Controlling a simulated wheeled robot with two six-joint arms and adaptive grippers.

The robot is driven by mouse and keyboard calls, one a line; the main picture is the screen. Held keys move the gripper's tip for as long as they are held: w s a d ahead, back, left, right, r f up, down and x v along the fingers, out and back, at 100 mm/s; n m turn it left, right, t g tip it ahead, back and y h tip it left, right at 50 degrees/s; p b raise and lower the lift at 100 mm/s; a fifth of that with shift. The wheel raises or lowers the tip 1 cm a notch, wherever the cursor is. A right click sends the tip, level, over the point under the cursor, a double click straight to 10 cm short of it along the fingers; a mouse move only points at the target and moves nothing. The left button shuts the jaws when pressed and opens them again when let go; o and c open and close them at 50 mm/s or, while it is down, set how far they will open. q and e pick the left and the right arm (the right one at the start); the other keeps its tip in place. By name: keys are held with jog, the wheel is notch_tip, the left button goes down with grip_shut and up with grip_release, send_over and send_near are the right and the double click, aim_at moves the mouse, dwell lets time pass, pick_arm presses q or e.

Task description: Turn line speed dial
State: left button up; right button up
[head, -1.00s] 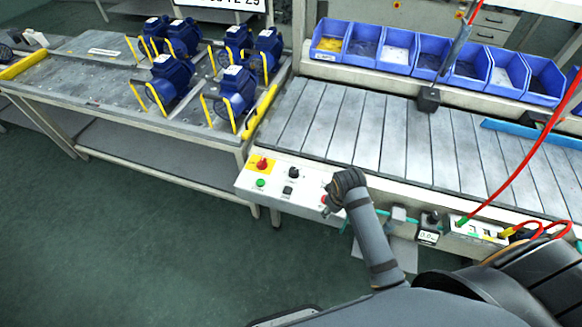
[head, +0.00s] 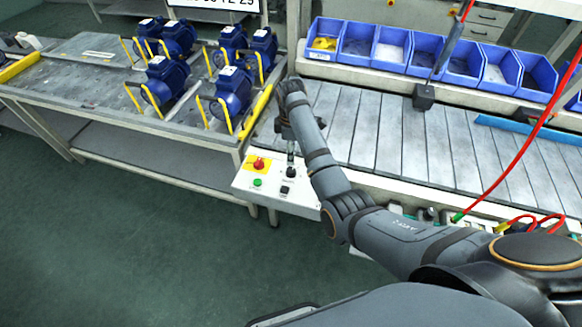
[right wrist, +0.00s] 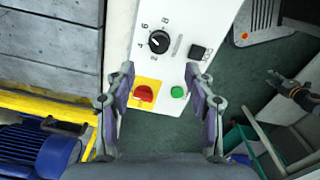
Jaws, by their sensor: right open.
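The line speed dial (right wrist: 159,41) is a round black knob with numbers around it on a white control panel (right wrist: 180,17). Its white mark seems to point between 4 and 6. In the head view the dial (head: 291,172) sits just below my right gripper (head: 290,150). In the right wrist view my right gripper (right wrist: 160,74) is open and empty. Its fingers are apart over the panel, with the dial ahead of the tips. A dark shape at the right of that view looks like my left gripper (right wrist: 288,86); its jaws are unclear.
A red button on a yellow plate (head: 258,164), a green button (head: 257,183) and a black square switch (head: 284,190) surround the dial. Blue pumps (head: 232,92) stand on the left table. Blue bins (head: 390,45) line the back of the slatted conveyor (head: 375,125).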

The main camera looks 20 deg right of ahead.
aim_at(291, 170)
notch_tip(291, 170, down, 9)
jog(key=shift+f, duration=0.2)
jog(key=shift+c, duration=0.3)
grip_shut()
jog(key=shift+r+p, duration=0.1)
jog(key=shift+p, duration=0.25)
